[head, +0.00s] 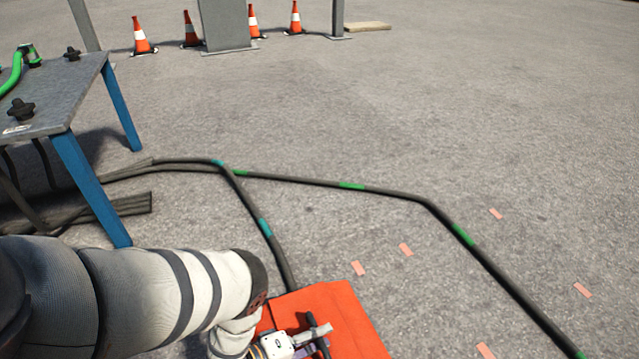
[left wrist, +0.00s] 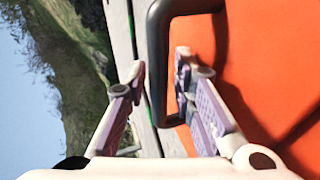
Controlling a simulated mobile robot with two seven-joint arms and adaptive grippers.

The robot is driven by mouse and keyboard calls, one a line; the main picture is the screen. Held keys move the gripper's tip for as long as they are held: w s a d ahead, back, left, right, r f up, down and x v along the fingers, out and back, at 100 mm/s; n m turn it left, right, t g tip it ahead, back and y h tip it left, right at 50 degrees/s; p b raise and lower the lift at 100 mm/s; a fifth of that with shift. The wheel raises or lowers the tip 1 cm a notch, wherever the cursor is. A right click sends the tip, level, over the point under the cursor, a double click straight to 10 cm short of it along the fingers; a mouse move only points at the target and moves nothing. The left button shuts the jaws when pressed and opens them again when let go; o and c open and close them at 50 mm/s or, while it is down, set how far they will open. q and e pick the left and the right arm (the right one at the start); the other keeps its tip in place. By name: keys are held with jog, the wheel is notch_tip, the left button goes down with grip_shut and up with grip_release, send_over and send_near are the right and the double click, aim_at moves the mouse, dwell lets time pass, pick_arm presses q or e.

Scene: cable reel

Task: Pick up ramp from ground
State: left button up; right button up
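The orange-red ramp (head: 345,312) is at the bottom centre of the head view, and its lower part is cut off. It fills the right side of the left wrist view (left wrist: 275,50). A black U-shaped handle (left wrist: 157,65) stands out from its face. My left gripper (head: 302,342) is at the ramp's handle. In the left wrist view its two purple-padded fingers (left wrist: 160,78) are apart, with the handle bar between them. A gap shows beside the bar, so the fingers do not look closed on it. My right gripper is not in view.
Black cables (head: 330,184) with green and teal bands lie on the pavement; one passes behind the ramp. A grey table with blue legs (head: 90,185) stands at left. Orange cones (head: 141,37) stand far back. Small orange marks (head: 406,249) lie at right, where much ground is clear.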

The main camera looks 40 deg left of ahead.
pick_arm(q)
jog(key=shift+w, duration=0.1)
grip_shut()
jog(key=shift+r, duration=0.15)
